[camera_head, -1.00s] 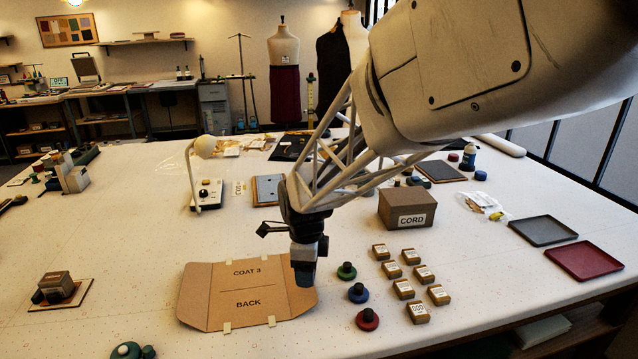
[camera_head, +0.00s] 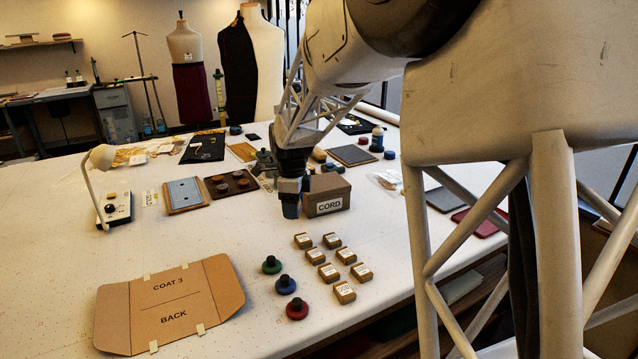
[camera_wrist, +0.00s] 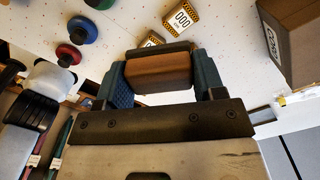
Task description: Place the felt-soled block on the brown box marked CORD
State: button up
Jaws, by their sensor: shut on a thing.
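My gripper (camera_head: 290,205) is just left of the brown box marked CORD (camera_head: 327,200) in the head view and partly overlaps it. In the wrist view my gripper (camera_wrist: 162,84) is shut on a brown block (camera_wrist: 158,72) with a darker layer along one side, held between two blue-green finger pads. The block is hidden behind the fingers in the head view. The CORD box also shows at the upper right of the wrist view (camera_wrist: 292,45), apart from the block. I cannot tell the block's height over the table.
Several small labelled boxes (camera_head: 330,272) stand in front of the CORD box. Green, blue and red knobs (camera_head: 286,284) stand left of them. A flat cardboard piece marked COAT 3 BACK (camera_head: 170,304) lies at the front left. A dark board with round pieces (camera_head: 231,184) lies left of my gripper.

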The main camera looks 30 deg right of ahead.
jog(key=w+d+r+m, duration=0.1)
jog(key=w+d+r, duration=0.1)
jog(key=d, duration=1)
jog(key=shift+d+m, duration=0.3)
jog(key=shift+m, duration=0.1)
jog(key=shift+w, duration=0.1)
send_over(323, 182)
jog(key=shift+f, duration=0.75)
jog(key=shift+f, duration=1.75)
jog(key=shift+f, duration=0.1)
jog(key=o, duration=0.9)
